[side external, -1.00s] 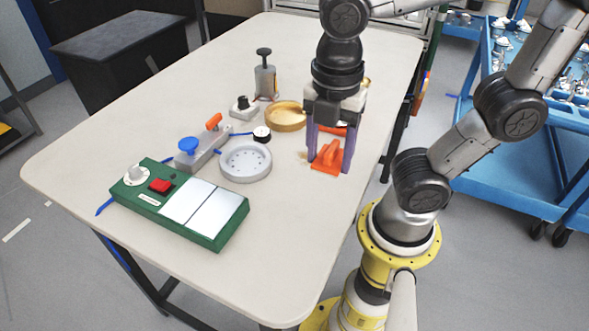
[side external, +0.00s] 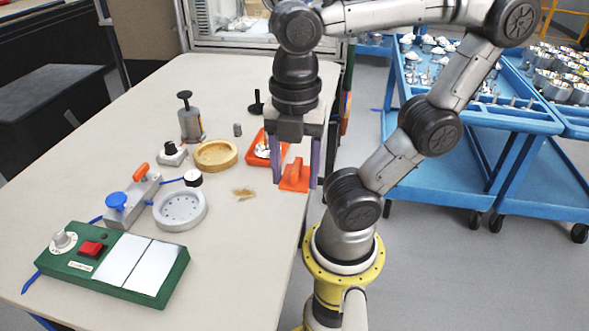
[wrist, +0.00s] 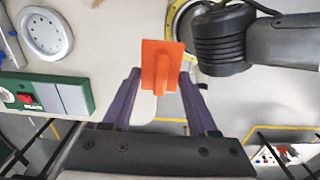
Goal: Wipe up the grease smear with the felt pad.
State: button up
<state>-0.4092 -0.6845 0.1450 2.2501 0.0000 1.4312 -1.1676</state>
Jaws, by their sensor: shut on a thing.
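The felt pad (side external: 294,178) is an orange plate with an upright orange grip. My gripper (side external: 295,183) is shut on the felt pad, with one purple finger on each side. The pad also shows in the wrist view (wrist: 162,54), between the fingers and overlapping the table's edge. The grease smear (side external: 244,193) is a small brownish streak on the table, left of my gripper in the side view and apart from the pad. I cannot make out the smear in the wrist view. The pad's exact height is unclear.
A red-orange tray (side external: 256,152) with contents sits behind the pad. A green control box (side external: 70,265) is nearer the front. Table around the smear is clear.

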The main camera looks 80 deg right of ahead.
jog(key=w+a+m, duration=0.1)
jog(key=w, duration=0.3)
jog(key=m, duration=0.8)
send_near(231, 196)
jog(key=shift+w+f, duration=0.2)
jog(key=shift+f, duration=0.75)
jog(key=shift+w+f, duration=0.15)
jog(key=shift+f, duration=0.8)
jog(key=shift+w+f, duration=0.2)
jog(key=shift+f, duration=0.75)
jog(key=shift+s+f, duration=0.5)
jog(key=shift+f, duration=0.2)
jog(key=shift+c, duration=0.6)
jog(key=shift+s, duration=3.25)
jog(key=shift+w+r, duration=0.1)
jog(key=shift+w, duration=3.8)
notch_tip(231, 196, up, 8)
jog(key=shift+s, duration=0.15)
jog(key=shift+r, duration=0.1)
